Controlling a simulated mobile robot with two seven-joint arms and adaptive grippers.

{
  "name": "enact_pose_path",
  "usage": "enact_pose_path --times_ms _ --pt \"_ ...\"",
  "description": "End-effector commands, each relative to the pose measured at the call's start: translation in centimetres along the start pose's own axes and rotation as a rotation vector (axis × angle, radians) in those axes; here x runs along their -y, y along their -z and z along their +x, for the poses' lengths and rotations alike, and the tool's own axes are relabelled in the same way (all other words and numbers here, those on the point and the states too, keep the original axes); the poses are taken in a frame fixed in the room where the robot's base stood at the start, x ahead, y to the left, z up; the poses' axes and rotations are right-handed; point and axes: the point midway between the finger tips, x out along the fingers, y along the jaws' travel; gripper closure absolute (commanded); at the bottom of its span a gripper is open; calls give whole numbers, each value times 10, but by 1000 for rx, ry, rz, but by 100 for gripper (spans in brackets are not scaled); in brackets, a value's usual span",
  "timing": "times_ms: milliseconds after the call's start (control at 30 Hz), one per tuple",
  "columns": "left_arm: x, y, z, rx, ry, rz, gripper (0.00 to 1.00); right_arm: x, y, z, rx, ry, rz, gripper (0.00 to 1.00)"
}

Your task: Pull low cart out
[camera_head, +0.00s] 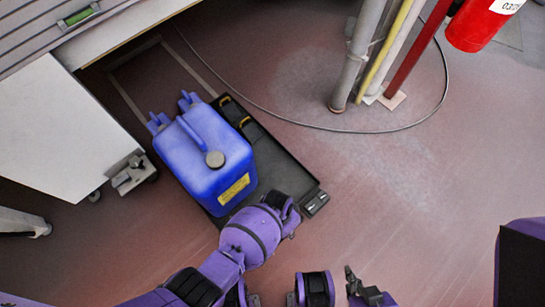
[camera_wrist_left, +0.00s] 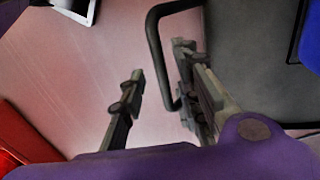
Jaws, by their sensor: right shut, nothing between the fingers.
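The low cart (camera_head: 290,172) is a flat black platform on the floor, partly out from under a bench. A blue canister (camera_head: 205,150) with a grey cap and yellow label stands on it. In the left wrist view, the cart's grey deck (camera_wrist_left: 245,60) and its dark looped handle (camera_wrist_left: 157,50) show. My left gripper (camera_wrist_left: 160,90) is open there, with the handle's bar between its fingers; I cannot tell whether they touch it. In the head view my left wrist hides these fingers and the handle. My right gripper (camera_head: 351,282) is shut and empty, apart from the cart.
A white cabinet on casters (camera_head: 60,125) stands left of the cart. Pipes (camera_head: 365,55) rise from the floor at the right, near a red cylinder (camera_head: 480,22). A thin cable (camera_head: 300,122) curves across the floor. The floor right of the cart is otherwise clear.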

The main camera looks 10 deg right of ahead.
Motion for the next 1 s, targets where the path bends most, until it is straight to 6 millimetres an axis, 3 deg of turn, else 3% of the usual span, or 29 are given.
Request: enact_pose_path --times_ms 500,700,1000 --pt "0 -1 -83 0 2 0 70 0 0 0 -1 1 -1 100" --pt "0 -1 -97 2 1 0 70 0 1 0 -1 1 -1 100" --pt "0 -1 -98 2 1 0 70 0 2 0 -3 1 -1 100"
